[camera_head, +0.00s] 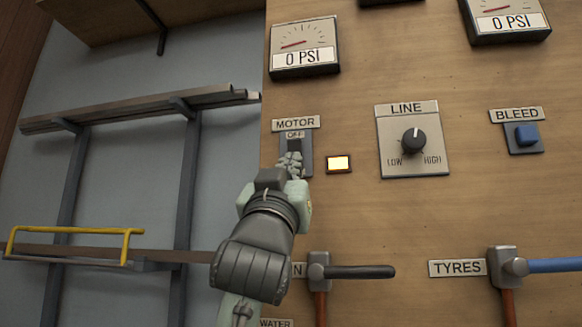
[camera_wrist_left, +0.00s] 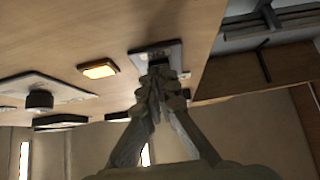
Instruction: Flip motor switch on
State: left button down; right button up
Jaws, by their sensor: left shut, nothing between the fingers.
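The motor switch (camera_head: 294,146) is a dark lever on a grey plate under a MOTOR label, with OFF showing above the lever. My left gripper (camera_head: 291,160) is shut with nothing between its fingers. Its fingertips are at the lower part of the switch plate and hide part of it. In the left wrist view, the shut fingertips of the gripper (camera_wrist_left: 159,75) are right at the switch plate (camera_wrist_left: 172,51); I cannot tell whether they touch the lever. A small indicator lamp (camera_head: 338,164) right of the switch glows yellow. My right gripper is not in view.
The wooden panel also carries a LINE knob (camera_head: 413,140), a blue BLEED button (camera_head: 526,135) and gauges reading 0 PSI (camera_head: 304,50). Valve handles stick out below, one dark (camera_head: 360,272) and one blue (camera_head: 555,265). A metal rack (camera_head: 75,190) stands at the left.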

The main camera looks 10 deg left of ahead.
pick_arm(q)
notch_tip(320, 180, up, 10)
dwell(0.5)
jog(key=w+f+v, duration=0.2)
jog(key=v, duration=1.7)
jog(key=shift+s+f+g+b, duration=0.3)
jog(key=shift+f+g+b, duration=0.05)
jog(key=shift+g+b, duration=0.05)
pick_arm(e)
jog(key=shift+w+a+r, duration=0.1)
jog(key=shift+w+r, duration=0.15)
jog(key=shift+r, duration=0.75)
